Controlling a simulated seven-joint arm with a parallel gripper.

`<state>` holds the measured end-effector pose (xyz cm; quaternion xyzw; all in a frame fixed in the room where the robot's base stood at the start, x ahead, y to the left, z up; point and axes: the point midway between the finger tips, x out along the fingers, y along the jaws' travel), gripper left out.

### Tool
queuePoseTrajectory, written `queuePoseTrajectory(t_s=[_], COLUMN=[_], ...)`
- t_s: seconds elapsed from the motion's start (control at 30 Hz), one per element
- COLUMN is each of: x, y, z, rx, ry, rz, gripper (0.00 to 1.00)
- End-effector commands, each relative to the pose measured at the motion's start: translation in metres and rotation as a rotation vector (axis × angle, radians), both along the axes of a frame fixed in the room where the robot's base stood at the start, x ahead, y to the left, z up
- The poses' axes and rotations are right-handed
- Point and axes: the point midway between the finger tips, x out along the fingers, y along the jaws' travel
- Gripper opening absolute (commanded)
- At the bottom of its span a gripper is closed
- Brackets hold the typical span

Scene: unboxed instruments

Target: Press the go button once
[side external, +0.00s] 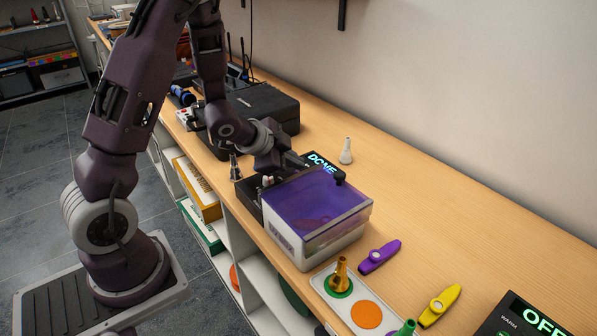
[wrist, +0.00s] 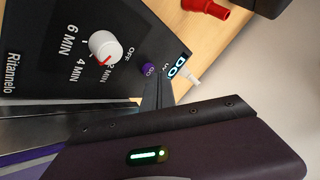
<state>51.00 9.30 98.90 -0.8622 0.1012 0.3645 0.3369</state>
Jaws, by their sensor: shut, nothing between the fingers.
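In the wrist view a dark control panel (wrist: 50,60) carries a small purple button (wrist: 150,69) with GO lettering at it. Beside the button is a lit display (wrist: 177,70), partly cut off by my gripper. In the side view this display (side external: 322,163) reads DONE, behind a box with a purple see-through lid (side external: 315,195). My gripper (wrist: 160,78) is shut and empty, its fingertips close beside the button. I cannot tell whether they touch it. In the side view my gripper (side external: 303,162) is just left of the display, and the button is hidden.
A white knob with a red mark (wrist: 104,46) is on the same panel. A pale cone-shaped piece (side external: 346,151) stands behind the display. Purple (side external: 380,256) and yellow (side external: 440,306) kazoos lie at right, near another device showing OFF (side external: 530,318). A black case (side external: 262,108) stands behind my wrist.

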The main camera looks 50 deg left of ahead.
Motion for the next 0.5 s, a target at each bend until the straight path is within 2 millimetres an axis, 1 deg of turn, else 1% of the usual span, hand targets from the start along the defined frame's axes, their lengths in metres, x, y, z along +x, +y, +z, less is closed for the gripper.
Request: queuePoseTrajectory(t_s=[0.5], x=[-0.0001], y=[-0.0001], z=[-0.0055], rx=[0.001], ry=[0.001], rz=[-0.001], gripper=[0.0])
